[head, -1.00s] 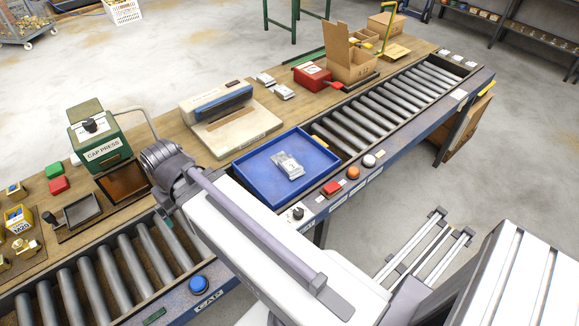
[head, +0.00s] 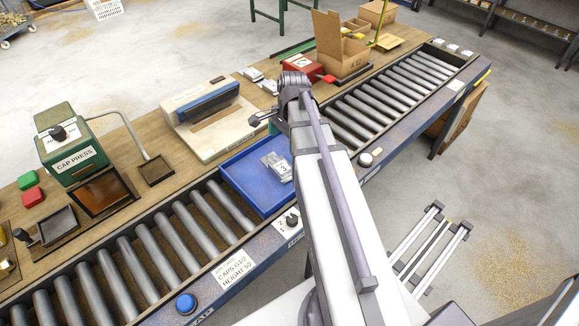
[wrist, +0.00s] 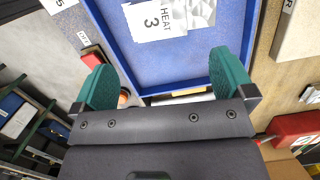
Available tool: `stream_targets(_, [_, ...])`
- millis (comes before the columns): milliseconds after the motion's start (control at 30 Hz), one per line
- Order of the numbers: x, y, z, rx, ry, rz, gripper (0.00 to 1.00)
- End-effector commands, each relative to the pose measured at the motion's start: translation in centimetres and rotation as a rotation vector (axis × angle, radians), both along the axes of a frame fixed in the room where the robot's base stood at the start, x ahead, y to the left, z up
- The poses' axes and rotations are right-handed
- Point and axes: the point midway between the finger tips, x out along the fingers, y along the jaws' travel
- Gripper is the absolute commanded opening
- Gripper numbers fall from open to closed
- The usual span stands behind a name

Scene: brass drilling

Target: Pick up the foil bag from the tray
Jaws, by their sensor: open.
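The foil bag (head: 279,166) is a small silvery pouch with a label reading 3. It lies in the blue tray (head: 238,181), partly hidden behind my arm in the head view. In the wrist view the foil bag (wrist: 168,20) shows at the top, with a white label reading HEAT 3, on the floor of the blue tray (wrist: 190,73). My gripper (wrist: 167,82) has green fingers spread wide with nothing between them. It is over the tray's edge, apart from the bag. In the head view the gripper is mostly hidden by the arm.
A heat sealer (head: 207,112) stands behind the tray. A red box (head: 303,68) and an open carton (head: 341,50) stand farther right. The green cap press (head: 72,145) is at left. Rollers run on both sides of the tray.

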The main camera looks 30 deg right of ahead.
Motion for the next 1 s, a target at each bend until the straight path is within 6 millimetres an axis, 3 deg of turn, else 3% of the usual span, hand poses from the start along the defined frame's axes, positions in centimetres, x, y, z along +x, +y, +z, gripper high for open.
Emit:
stream_targets(267, [-0.1,0.7,-5.4,-0.001,-0.001,0.004,1.0])
stream_targets(500, [-0.1,0.9,-6.0,-0.001,-0.001,0.005,1.0])
stream_targets(767, [-0.4,1.5,-10.9,-0.001,-0.001,0.006,1.0])
stream_targets(1000, [-0.3,1.6,-10.6,-0.001,-0.001,0.006,1.0])
